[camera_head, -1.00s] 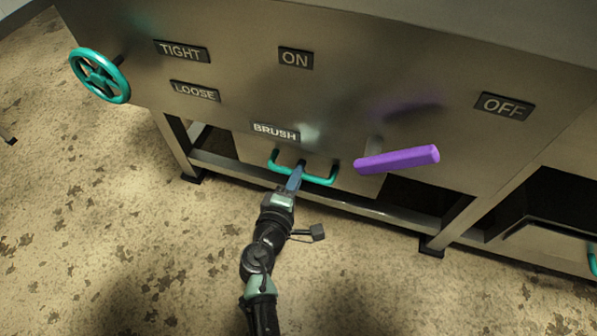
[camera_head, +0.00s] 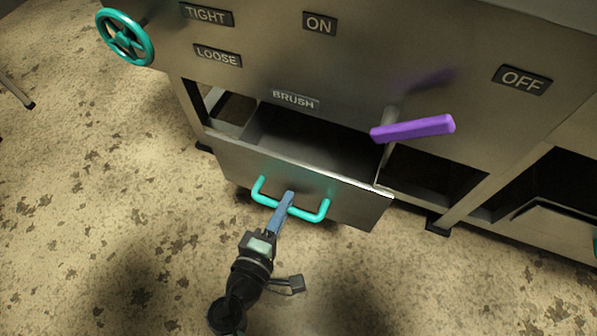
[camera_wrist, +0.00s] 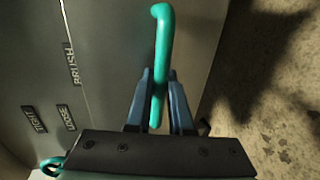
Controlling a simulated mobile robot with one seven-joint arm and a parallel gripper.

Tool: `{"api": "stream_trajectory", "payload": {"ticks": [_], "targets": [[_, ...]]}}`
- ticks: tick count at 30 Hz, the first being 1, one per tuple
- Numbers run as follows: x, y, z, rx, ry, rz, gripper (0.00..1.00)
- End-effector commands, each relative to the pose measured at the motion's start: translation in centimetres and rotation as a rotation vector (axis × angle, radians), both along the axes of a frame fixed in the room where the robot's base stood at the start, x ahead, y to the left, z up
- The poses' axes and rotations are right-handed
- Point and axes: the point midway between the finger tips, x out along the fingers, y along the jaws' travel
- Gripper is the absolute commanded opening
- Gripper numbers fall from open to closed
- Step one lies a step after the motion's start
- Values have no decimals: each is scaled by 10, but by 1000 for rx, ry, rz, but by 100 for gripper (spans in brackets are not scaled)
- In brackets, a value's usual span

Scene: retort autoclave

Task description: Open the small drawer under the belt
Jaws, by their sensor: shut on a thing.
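The small drawer (camera_head: 345,204) under the BRUSH label stands pulled well out of the metal cabinet. Its inside shows as a dark open box, and I see nothing in it. A teal bar handle (camera_head: 265,199) is fixed on its front. My gripper (camera_head: 287,200) is shut on this handle near its middle. In the wrist view the teal handle (camera_wrist: 160,50) runs between the two blue fingers (camera_wrist: 158,92) of my gripper, one on each side.
A purple lever (camera_head: 413,129) sticks out above the drawer's right side. A teal handwheel (camera_head: 126,37) is on the cabinet at the upper left. A dark opening with another tray (camera_head: 560,228) is at the right. The stained floor in front is clear.

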Motion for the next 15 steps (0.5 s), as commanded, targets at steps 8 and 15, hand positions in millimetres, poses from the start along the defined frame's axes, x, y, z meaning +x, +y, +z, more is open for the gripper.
{"api": "stream_trajectory", "payload": {"ticks": [8, 15], "targets": [[-59, 20, 0, -1, 1, 3, 0], [-78, 26, 1, 0, -1, 1, 0]]}}
